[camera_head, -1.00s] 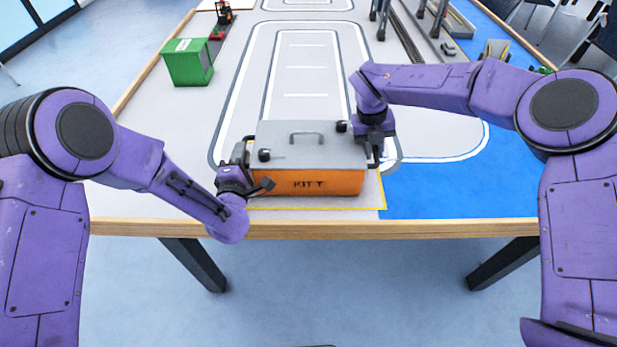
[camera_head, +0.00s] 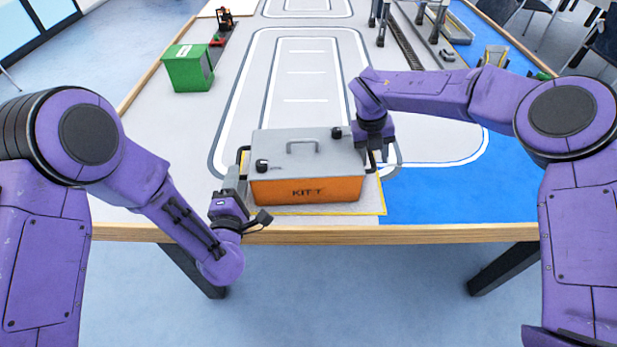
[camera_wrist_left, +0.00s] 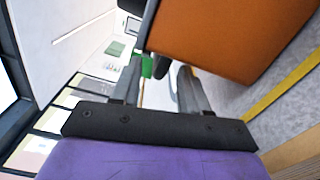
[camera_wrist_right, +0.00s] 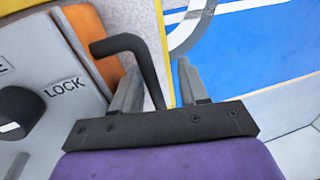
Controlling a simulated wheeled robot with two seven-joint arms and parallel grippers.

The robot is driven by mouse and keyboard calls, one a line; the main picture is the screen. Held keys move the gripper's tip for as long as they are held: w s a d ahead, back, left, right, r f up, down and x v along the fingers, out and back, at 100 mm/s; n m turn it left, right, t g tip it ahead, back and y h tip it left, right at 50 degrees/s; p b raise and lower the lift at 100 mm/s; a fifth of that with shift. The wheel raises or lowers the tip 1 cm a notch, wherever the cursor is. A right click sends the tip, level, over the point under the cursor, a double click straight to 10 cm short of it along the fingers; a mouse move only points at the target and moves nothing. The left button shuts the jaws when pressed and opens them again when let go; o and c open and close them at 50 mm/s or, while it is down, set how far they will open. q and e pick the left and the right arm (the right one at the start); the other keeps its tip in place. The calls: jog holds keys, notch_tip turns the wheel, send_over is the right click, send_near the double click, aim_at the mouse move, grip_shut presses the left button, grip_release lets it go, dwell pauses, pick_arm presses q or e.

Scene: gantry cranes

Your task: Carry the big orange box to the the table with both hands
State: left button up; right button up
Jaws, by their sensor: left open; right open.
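The big orange box (camera_head: 303,190), with a grey lid and "KITT" on its front, sits upright on the table (camera_head: 450,229), on a yellow-outlined patch near the front edge. Black side handles stick out at its left (camera_head: 243,151) and right. My left gripper (camera_head: 237,178) is open at the box's left side, just in front of the left handle; its fingers stand apart in the left wrist view. My right gripper (camera_head: 376,158) is open at the right side. In the right wrist view the right handle (camera_wrist_right: 142,60) lies between its open fingers.
Crane legs and rails (camera_head: 420,50) stand at the back right. The blue area (camera_head: 460,190) right of the box is clear.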

jog(key=v, duration=1.2)
